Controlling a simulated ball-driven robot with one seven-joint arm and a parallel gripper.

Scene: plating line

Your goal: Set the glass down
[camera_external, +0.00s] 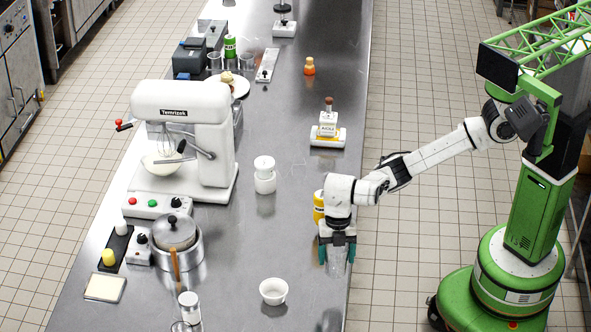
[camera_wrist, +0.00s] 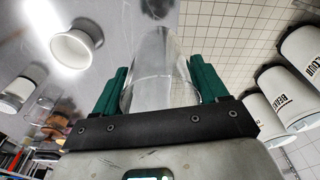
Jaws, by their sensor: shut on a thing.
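My gripper (camera_external: 337,249) is shut on a clear glass (camera_external: 337,262) near the right edge of the steel counter (camera_external: 300,180). In the wrist view the glass (camera_wrist: 155,72) stands out between the two green fingers of my gripper (camera_wrist: 155,85). Its lower end shows below the fingers in the external view. I cannot tell whether the glass touches the counter. A small white bowl (camera_external: 273,291) sits on the counter to the left of my gripper; it also shows in the wrist view (camera_wrist: 77,47).
A yellow container (camera_external: 319,207) stands just behind my gripper. A white lidded jar (camera_external: 265,176) and a large white mixer (camera_external: 190,140) stand to the left. A pot (camera_external: 177,247) and a shaker (camera_external: 189,308) are at front left. The counter between bowl and gripper is clear.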

